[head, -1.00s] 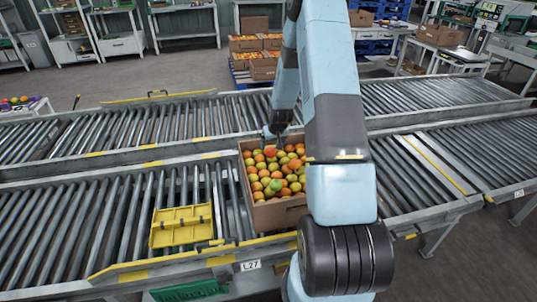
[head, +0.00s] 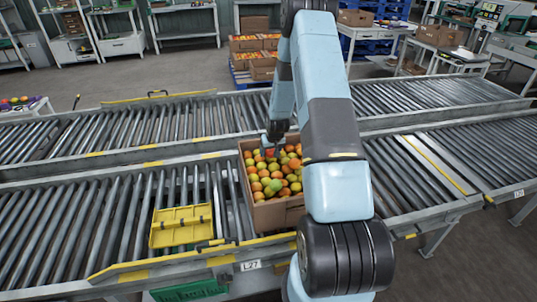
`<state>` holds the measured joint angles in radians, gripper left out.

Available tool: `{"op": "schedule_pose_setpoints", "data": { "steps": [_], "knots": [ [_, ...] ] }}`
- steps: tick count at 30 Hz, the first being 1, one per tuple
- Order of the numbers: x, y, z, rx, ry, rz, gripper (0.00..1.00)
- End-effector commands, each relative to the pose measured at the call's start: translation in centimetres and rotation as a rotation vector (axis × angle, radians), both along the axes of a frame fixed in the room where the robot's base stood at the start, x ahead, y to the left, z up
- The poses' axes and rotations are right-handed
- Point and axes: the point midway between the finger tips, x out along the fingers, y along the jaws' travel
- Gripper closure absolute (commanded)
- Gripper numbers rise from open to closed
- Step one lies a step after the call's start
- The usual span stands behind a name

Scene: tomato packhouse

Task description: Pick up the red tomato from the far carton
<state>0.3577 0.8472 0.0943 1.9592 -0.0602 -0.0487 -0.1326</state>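An open cardboard carton (head: 280,216) stands on the near roller conveyor, full of red, orange, yellow and green tomatoes. My gripper (head: 271,148) points down at the far left part of this carton, just above or among the fruit there. A red tomato (head: 270,153) shows right at its fingertips, partly covered by them. The fingers are too small and dark to tell whether they are open or shut, or whether they touch the tomato. My arm hides the carton's right side.
A yellow tray (head: 181,226) sits on the rollers left of the carton. A second roller conveyor (head: 180,121) runs behind. More filled cartons (head: 262,68) stand on a blue pallet at the back. The rollers left of the yellow tray are clear.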

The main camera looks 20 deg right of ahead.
Motion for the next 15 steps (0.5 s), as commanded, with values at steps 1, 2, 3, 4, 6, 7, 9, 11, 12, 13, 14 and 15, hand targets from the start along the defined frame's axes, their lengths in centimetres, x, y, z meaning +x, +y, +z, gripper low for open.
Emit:
{"op": "schedule_pose_setpoints", "data": {
  "steps": [1, 2, 3, 4, 6, 7, 9, 11, 12, 13, 14, 15],
  "knots": [
    [0.00, 0.00, 0.01, 0.000, 0.000, 0.000, 0.34],
    [0.00, 0.00, 0.01, 0.000, 0.000, 0.000, 0.37],
    [0.00, 0.00, 0.01, 0.000, 0.000, 0.000, 0.41],
    [0.00, 0.00, 0.01, 0.000, 0.000, 0.000, 0.44],
    [0.00, 0.01, 0.01, 0.000, 0.000, 0.000, 0.51],
    [0.00, 0.01, 0.01, 0.000, 0.000, 0.000, 0.53],
    [-0.01, 0.01, 0.02, 0.000, 0.000, 0.000, 0.60],
    [0.00, 0.02, 0.02, 0.000, 0.000, 0.000, 0.61],
    [0.00, 0.01, 0.02, 0.000, 0.000, 0.000, 0.61],
    [0.00, 0.02, 0.02, 0.000, 0.000, 0.000, 0.61],
    [0.00, 0.02, 0.02, 0.000, 0.000, 0.000, 0.61],
    [0.01, 0.02, 0.04, 0.000, 0.000, 0.000, 0.61]
  ]
}}
